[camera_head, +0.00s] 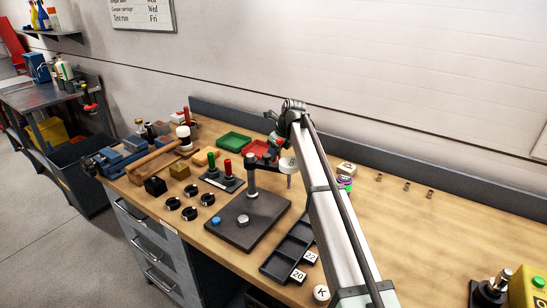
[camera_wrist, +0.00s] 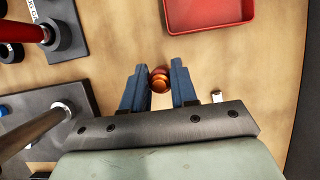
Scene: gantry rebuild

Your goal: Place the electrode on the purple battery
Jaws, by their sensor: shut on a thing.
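My gripper (camera_wrist: 159,85) has its two blue fingers shut on a small copper-orange rounded piece, which I take for the electrode (camera_wrist: 160,79). In the wrist view it is seen from above, so I cannot tell whether it touches the table. In the head view my gripper is beside the red tray, and its fingers and the electrode are too small and covered to make out. A small round purple thing with some green (camera_head: 344,184), likely the purple battery, shows just right of my arm, partly hidden by it. It is not in the wrist view.
A red tray (camera_wrist: 208,27) lies just ahead of my fingers, with a green tray (camera_head: 233,142) farther left. A black base plate with a post (camera_head: 239,232), a rack with red and green handles (camera_head: 222,180) and a dark divided tray (camera_head: 284,257) stand close by. The bench's right middle is mostly clear.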

